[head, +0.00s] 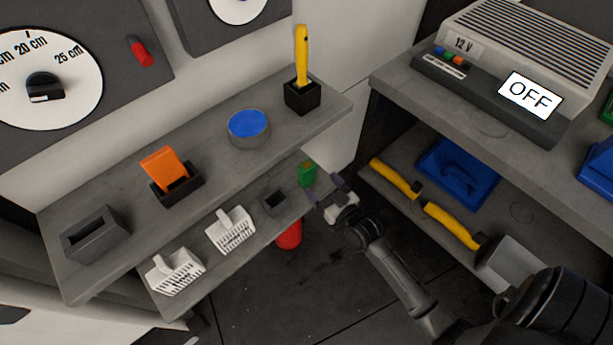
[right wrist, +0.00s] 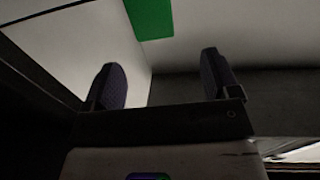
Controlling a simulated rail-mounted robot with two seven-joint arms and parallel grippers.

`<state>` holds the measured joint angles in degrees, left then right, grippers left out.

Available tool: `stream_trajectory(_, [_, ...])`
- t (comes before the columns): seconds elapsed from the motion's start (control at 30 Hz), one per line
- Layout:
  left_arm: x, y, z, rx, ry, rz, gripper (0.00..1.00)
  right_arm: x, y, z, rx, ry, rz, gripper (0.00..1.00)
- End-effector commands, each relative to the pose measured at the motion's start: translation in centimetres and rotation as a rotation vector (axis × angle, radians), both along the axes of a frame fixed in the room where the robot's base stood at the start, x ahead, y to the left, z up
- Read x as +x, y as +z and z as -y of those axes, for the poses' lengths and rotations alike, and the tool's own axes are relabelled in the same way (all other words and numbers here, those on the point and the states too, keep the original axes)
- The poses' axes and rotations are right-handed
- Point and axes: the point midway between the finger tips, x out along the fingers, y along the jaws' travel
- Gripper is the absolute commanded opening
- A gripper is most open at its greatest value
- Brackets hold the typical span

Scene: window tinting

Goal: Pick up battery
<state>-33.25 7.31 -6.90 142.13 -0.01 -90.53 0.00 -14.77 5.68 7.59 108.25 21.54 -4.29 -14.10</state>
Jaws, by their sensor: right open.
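A small green block (head: 307,173), which looks like the battery, stands at the right end of the lower left shelf in the head view. Part of a green surface (right wrist: 150,18) shows at the top edge of the right wrist view, ahead of the fingers. My right gripper (head: 325,189) is open and empty, just right of and nearer than the green block, with a small gap. Its two dark fingers (right wrist: 162,80) stand apart in the right wrist view with nothing between them. My left gripper is not in view.
The lower shelf also holds a dark square holder (head: 275,203) and two white slotted tools (head: 231,230). A red object (head: 289,235) is below the shelf's edge. The upper shelf (head: 215,160) is above and left. A right-hand shelf holds yellow-handled tools (head: 452,224) and a blue tray (head: 458,172).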

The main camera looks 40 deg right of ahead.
Motion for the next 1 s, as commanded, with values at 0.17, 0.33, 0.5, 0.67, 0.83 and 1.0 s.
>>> stream_trajectory(0.17, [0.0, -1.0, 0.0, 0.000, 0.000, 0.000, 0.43, 2.1, -0.1, 0.2, 0.000, -0.001, 0.001, 0.82])
stream_trajectory(0.33, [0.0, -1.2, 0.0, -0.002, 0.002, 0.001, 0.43, 2.8, 0.0, 0.3, 0.000, 0.000, -0.001, 0.82])
stream_trajectory(0.5, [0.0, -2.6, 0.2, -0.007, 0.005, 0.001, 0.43, 4.2, -0.2, 0.6, 0.002, -0.001, 0.003, 0.82])
stream_trajectory(0.67, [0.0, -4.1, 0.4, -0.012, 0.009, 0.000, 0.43, 6.1, 0.0, 1.1, 0.001, 0.000, 0.003, 0.82])
stream_trajectory(0.83, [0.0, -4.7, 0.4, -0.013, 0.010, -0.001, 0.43, 7.6, 0.1, 1.2, 0.001, -0.001, 0.000, 0.82])
stream_trajectory(1.0, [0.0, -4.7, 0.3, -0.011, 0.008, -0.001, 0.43, 7.9, 0.2, 1.2, 0.001, -0.001, -0.002, 0.82])
